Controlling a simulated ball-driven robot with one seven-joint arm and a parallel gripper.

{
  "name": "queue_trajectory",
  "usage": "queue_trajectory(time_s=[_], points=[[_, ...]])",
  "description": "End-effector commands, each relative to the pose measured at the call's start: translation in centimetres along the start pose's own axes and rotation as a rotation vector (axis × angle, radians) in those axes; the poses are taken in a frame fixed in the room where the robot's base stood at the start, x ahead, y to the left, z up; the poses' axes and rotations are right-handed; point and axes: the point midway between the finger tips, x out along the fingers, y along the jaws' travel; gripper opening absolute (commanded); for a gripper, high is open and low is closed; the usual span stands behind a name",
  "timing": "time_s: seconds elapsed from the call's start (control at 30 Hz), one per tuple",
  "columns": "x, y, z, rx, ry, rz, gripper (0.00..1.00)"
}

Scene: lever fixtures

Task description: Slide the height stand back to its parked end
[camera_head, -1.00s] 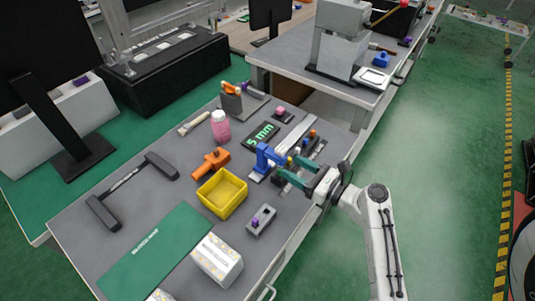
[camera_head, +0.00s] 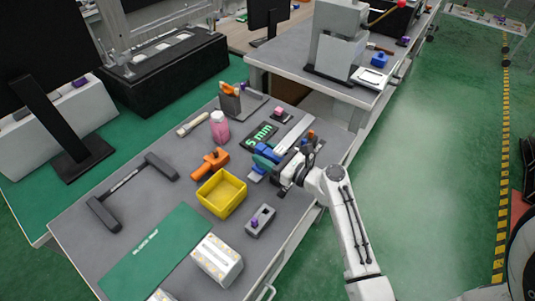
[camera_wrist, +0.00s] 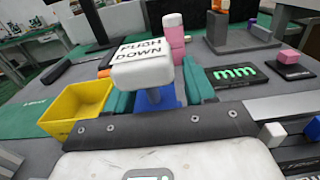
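The height stand (camera_head: 267,150) is a blue block on a grey rail at the right part of the near bench. My gripper (camera_wrist: 157,98) has its two teal fingers spread, one on each side of the blue stand in the wrist view. I cannot tell whether they touch it. In the head view my wrist and hand cover the near part of the stand and rail.
A yellow bin (camera_head: 222,193), an orange clamp-like tool (camera_head: 211,163) and a pink bottle (camera_head: 219,126) stand left of the stand.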

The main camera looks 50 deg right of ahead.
Motion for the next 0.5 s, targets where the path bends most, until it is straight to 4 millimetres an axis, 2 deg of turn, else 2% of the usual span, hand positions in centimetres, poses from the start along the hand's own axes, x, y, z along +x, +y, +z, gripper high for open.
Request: queue_trajectory(time_s=[0.07, 0.5], points=[[-0.01, 0.00, 0.00, 0.000, 0.000, 0.000, 0.46], [-0.03, 0.00, 0.00, 0.000, 0.000, 0.000, 0.04]])
